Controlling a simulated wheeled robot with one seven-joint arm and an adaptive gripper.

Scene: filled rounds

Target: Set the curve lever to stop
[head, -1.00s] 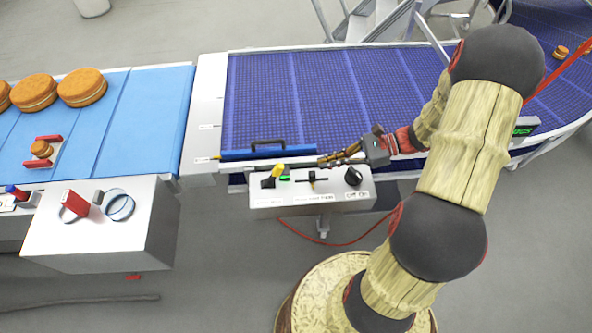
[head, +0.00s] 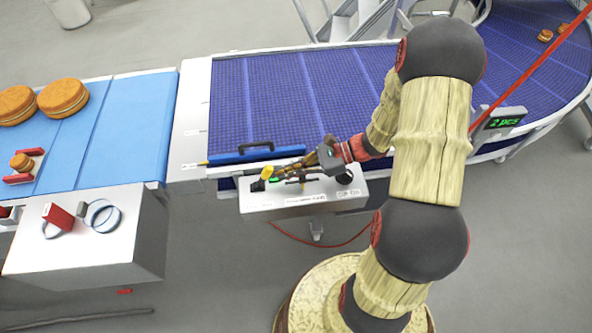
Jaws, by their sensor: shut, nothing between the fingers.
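The control box (head: 300,201) stands at the front edge of the blue curved conveyor (head: 290,100). A lever with a yellow knob (head: 267,172) rises from the left end of its top, beside a small green light. I cannot read the labels to tell its setting. My gripper (head: 281,173) is shut and empty, low over the box top, with its tips just right of the yellow knob. I cannot tell whether they touch it. The gripper hides part of the box top. A black knob (head: 344,177) sits at the right end.
A blue bar with a black handle (head: 256,153) lies along the conveyor edge behind the box. At left, a light-blue belt (head: 140,120) carries round filled cakes (head: 62,98). A grey box (head: 80,236) with a red part stands in front. A green display (head: 505,122) is at right.

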